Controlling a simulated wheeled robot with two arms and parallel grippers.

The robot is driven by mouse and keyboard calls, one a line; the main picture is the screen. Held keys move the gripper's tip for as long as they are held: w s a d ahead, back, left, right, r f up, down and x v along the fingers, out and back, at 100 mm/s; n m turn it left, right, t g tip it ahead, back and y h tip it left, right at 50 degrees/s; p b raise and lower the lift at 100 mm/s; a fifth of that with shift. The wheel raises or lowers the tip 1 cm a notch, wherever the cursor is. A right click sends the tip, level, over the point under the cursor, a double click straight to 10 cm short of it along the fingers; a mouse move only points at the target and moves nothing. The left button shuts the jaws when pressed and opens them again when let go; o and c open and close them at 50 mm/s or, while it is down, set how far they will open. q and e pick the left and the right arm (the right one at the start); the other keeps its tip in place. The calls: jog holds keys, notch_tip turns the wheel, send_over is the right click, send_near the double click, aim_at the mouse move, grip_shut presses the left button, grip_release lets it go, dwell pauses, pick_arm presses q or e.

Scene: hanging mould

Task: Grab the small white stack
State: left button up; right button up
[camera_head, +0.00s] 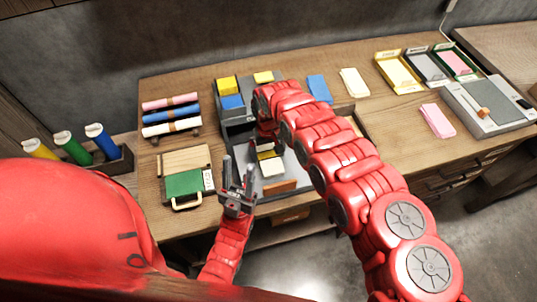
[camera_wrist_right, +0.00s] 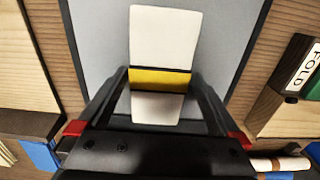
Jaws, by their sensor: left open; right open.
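A small white stack (camera_head: 273,168) lies on a grey panel in the middle of the table. In the right wrist view the white stack (camera_wrist_right: 165,40) has a yellow strip (camera_wrist_right: 160,79) at its near end, with more white closer to me; I cannot tell whether they are joined. My right gripper (camera_wrist_right: 160,80) is open over the yellow strip, one finger on each side, apart from it; whether it has been lowered fully is unclear. My right arm partly hides it in the head view. My left gripper (camera_head: 238,168) is open and empty, left of the stack.
A green pad (camera_head: 184,184) on a wooden board lies left of my left gripper. Rolls (camera_head: 171,114) sit behind it. A grey bin (camera_head: 237,122) with yellow and blue stacks stands behind. Trays (camera_head: 398,74) and a pink stack (camera_head: 438,121) are at right.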

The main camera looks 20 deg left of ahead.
jog(key=c, duration=1.3)
